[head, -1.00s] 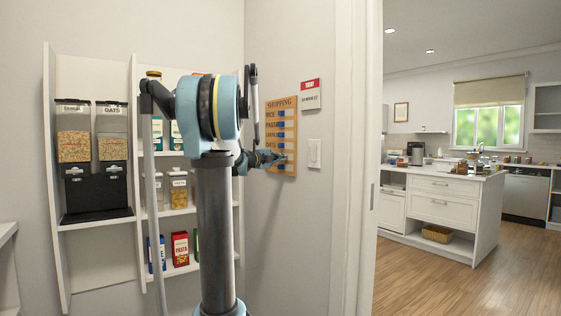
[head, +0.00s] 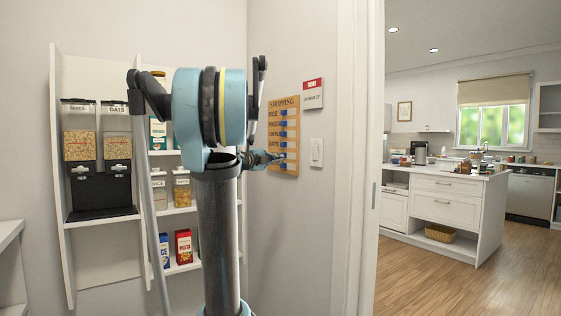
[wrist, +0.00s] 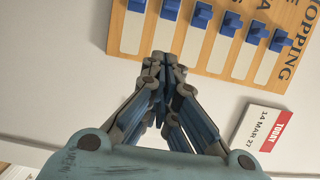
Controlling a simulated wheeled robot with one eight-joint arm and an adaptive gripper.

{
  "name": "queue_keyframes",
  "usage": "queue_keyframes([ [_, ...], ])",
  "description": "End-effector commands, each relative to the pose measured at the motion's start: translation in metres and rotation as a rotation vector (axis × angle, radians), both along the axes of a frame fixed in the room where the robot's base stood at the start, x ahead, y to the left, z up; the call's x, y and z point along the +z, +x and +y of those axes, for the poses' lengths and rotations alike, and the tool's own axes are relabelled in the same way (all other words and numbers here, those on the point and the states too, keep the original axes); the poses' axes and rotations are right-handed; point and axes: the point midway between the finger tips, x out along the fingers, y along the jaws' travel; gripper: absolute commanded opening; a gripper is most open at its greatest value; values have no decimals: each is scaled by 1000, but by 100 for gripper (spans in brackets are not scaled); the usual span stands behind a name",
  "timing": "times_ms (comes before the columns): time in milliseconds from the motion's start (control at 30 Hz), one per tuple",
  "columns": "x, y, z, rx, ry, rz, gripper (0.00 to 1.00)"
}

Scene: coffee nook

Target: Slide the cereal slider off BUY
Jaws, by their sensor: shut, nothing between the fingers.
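The wooden SHOPPING board (head: 284,186) hangs on the wall. It also shows, turned sideways, in the wrist view (wrist: 210,61), with several blue sliders at the upper ends of white slots. I cannot read a cereal label in either view, so I cannot tell which slider is the cereal one. My gripper (head: 281,157) is at the lower part of the board in the head view. In the wrist view, my gripper (wrist: 158,56) is shut and empty, its tips near the lower end of the second slot from the left, below the blue slider (wrist: 170,9). Contact is unclear.
A red and white date card (head: 313,93) and a light switch (head: 316,152) are on the wall right of the board. A doorway frame (head: 352,150) stands further right. Shelves with cereal dispensers (head: 80,145) and food boxes (head: 183,246) are left of my arm.

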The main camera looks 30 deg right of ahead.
Motion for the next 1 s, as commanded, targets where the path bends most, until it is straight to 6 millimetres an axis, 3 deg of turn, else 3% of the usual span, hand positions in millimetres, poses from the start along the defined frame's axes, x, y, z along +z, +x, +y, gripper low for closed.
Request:
queue_keyframes([
  [200,0,-6,20,1,0,0,0],
  [867,0,-7,23,3,-2,0,0],
  [1000,6,2,38,82,-45,18,0],
])
